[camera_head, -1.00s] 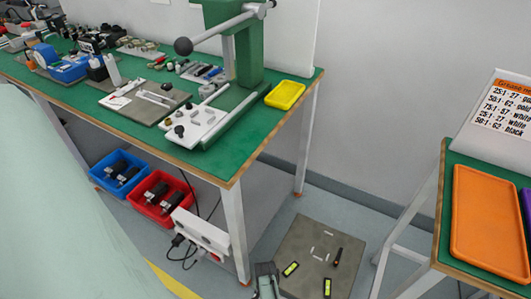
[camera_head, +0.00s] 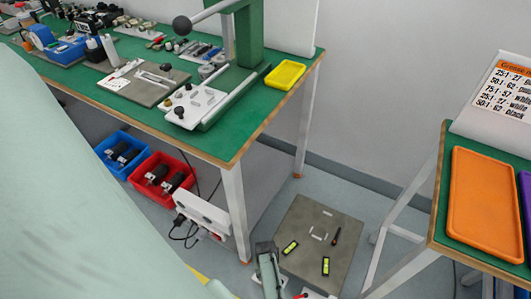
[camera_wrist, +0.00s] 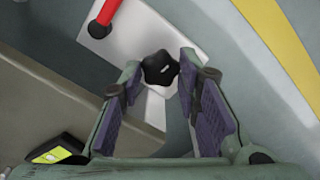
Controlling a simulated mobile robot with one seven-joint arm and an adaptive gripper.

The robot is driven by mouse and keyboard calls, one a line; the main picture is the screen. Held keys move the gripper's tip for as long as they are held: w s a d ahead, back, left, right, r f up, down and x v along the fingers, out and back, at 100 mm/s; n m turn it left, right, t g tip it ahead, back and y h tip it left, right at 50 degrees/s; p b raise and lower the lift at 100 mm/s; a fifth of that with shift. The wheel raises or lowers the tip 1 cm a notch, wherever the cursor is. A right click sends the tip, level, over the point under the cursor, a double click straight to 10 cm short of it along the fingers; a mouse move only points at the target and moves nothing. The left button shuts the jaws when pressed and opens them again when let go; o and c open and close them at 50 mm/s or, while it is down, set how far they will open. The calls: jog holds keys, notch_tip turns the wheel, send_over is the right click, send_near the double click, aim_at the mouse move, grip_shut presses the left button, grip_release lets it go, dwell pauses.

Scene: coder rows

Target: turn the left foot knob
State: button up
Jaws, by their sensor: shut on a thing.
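A black star-shaped knob (camera_wrist: 160,68) sits on a white plate (camera_wrist: 172,25) in the wrist view. My gripper (camera_wrist: 160,76) has its two purple-padded fingers on either side of the knob and is shut on it. A white strip runs below the knob between the fingers. The knob cannot be made out in the head view. The frames show no marking that tells which foot this knob belongs to.
A red handle (camera_wrist: 106,18) with a black end stands on the white plate near the knob. A grey slab (camera_head: 290,225) on the floor carries yellow-green levels (camera_head: 326,266). Table legs (camera_head: 235,215) and a red bin (camera_head: 155,173) stand nearby.

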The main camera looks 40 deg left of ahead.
jog(key=shift+n, duration=0.5)
jog(key=o, duration=1.2)
jog(key=shift+r, duration=0.2)
notch_tip(320, 180, up, 12)
jog(key=shift+f, duration=0.1)
jog(key=shift+w, duration=0.1)
